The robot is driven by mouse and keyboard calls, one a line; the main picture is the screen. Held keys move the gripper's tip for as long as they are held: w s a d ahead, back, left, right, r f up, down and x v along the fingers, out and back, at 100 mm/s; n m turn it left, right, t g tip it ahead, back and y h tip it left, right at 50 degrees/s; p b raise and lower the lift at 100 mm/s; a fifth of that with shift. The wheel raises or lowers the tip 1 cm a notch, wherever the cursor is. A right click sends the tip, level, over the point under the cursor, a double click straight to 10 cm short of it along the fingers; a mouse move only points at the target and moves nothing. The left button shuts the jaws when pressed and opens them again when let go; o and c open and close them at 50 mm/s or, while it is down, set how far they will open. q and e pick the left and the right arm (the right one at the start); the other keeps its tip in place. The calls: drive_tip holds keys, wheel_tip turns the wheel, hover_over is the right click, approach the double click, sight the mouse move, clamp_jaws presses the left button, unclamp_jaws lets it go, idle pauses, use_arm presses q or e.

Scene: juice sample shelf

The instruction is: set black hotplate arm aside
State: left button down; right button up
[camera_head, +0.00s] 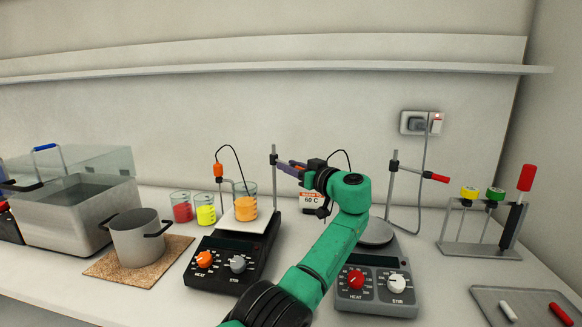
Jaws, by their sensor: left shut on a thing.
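The black hotplate (213,243) stands left of centre with an orange and a grey knob. A beaker of orange liquid (245,207) stands on its pale plate. Its upright metal rod (275,188) rises at the back right, with a dark clamp (273,160) near the top. My left gripper (289,167) is beside this clamp, shut on the black hotplate arm, which runs right from the rod. The fingers hide most of this arm. My right gripper is not in view.
A grey hotplate (376,284) stands right, partly behind my arm, its red-tipped arm (417,173) swung right. A "60 C" sign (311,199) stands behind. Red (181,208) and yellow (206,210) beakers, a pot (138,240) and a bath (62,222) are left. A rack (480,247) and tray (486,297) are right.

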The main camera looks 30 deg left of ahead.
use_arm(q)
drive_tip(key=c, duration=0.9)
unclamp_jaws()
drive_tip(key=shift+r, duration=0.15)
drive_tip(key=shift+o, duration=0.5)
drive_tip(key=shift+w+a+f, duration=0.15)
drive_tip(key=shift+f, duration=0.05)
drive_tip(key=b+v, duration=0.3)
drive_tip(key=v, duration=1.1)
drive_tip(key=shift+d+b, duration=0.25)
drive_tip(key=shift+b, duration=0.1)
